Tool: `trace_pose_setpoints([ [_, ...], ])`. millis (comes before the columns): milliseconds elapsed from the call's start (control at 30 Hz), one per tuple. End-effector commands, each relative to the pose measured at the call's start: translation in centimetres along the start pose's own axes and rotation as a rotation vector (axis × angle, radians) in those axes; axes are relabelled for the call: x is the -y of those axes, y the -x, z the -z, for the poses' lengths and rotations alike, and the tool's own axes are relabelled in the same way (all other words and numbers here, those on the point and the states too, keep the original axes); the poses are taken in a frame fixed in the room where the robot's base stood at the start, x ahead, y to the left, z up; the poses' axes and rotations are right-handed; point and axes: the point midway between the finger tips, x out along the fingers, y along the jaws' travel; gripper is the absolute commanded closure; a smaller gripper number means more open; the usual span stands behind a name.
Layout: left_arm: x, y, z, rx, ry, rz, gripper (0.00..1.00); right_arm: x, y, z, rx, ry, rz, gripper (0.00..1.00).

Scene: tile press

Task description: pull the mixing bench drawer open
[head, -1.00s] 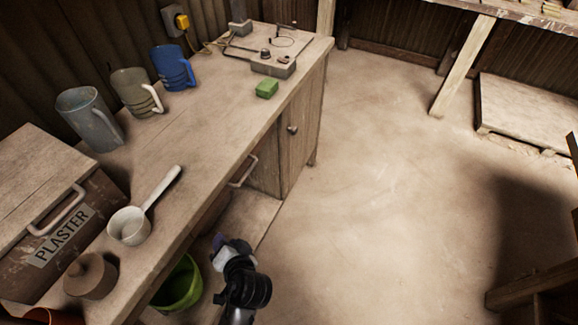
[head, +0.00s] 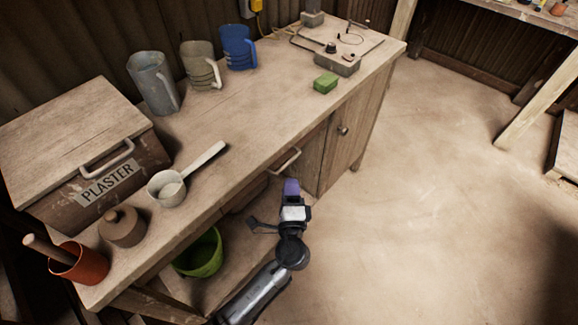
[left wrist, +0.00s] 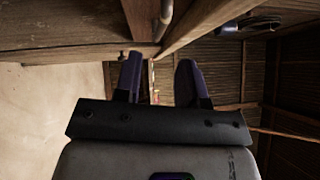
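The wooden mixing bench (head: 245,130) has a drawer (head: 262,183) under its top, with a pale metal bar handle (head: 286,161). The drawer looks shut, its front roughly flush below the bench edge. My left gripper (head: 291,187), with purple fingertips, is just below and in front of the handle in the head view. In the left wrist view the fingers of my left gripper (left wrist: 160,68) are apart with nothing between them. The handle (left wrist: 165,15) shows beyond the fingertips, near the top of that view. My right gripper is not in view.
A green bucket (head: 200,254) sits below. The floor at right is clear.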

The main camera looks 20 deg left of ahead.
Motion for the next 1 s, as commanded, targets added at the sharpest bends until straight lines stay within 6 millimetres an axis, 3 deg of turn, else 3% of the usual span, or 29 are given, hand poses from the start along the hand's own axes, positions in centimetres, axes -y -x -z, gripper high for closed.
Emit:
trace_pose_setpoints([
  [200, -0.1, -3.9, 0.0, 0.002, -0.001, 0.001, 0.63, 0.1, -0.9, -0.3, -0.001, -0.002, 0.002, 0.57],
  [400, -0.1, -6.2, 0.0, 0.001, 0.0, 0.0, 0.63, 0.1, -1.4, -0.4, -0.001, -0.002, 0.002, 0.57],
  [600, -0.1, -7.3, 0.0, 0.002, 0.0, -0.001, 0.63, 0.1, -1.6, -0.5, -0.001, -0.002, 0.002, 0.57],
  [933, -0.1, -7.5, -0.1, 0.001, 0.0, -0.002, 0.63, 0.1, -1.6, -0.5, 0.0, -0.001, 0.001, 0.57],
  [1000, -0.1, -7.5, -0.1, 0.001, 0.0, -0.002, 0.68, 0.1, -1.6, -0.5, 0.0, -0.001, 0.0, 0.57],
])
